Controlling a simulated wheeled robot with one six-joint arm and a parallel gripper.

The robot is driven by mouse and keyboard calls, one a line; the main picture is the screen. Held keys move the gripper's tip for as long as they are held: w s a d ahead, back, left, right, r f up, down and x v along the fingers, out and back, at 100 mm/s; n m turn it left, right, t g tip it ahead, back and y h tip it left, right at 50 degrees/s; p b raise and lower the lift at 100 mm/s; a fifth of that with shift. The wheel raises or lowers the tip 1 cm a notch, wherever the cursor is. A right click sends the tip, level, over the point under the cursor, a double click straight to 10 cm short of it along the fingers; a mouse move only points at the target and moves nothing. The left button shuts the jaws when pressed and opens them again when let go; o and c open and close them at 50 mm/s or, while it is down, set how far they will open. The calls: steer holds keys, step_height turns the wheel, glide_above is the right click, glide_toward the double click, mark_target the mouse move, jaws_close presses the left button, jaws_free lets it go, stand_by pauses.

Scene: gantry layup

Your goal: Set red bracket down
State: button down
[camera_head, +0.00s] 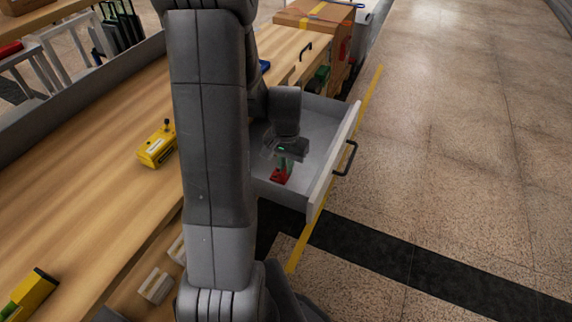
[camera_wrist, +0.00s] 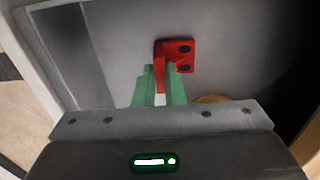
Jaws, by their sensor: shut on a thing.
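The red bracket (camera_head: 281,175) is low inside the open drawer (camera_head: 312,152), near its front left corner in the head view. In the wrist view the red bracket (camera_wrist: 184,50) shows a plate with dark holes and a flange between the green fingers. My gripper (camera_wrist: 162,78) is shut on the flange. In the head view my gripper (camera_head: 285,160) points down into the drawer. Whether the bracket touches the drawer floor I cannot tell.
The drawer front with its black handle (camera_head: 346,158) stands out over the floor beside a yellow line (camera_head: 306,238). A yellow device (camera_head: 157,146) sits on the wooden bench top (camera_head: 95,190). A cardboard box (camera_head: 318,17) is at the back. The rest of the drawer looks mostly clear.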

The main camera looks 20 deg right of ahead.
steer(key=c, duration=1.5)
jaws_free()
steer(key=shift+f, duration=0.15)
step_height(320, 180, up, 12)
steer(key=shift+r+p, duration=0.15)
steer(key=shift+p, duration=0.8)
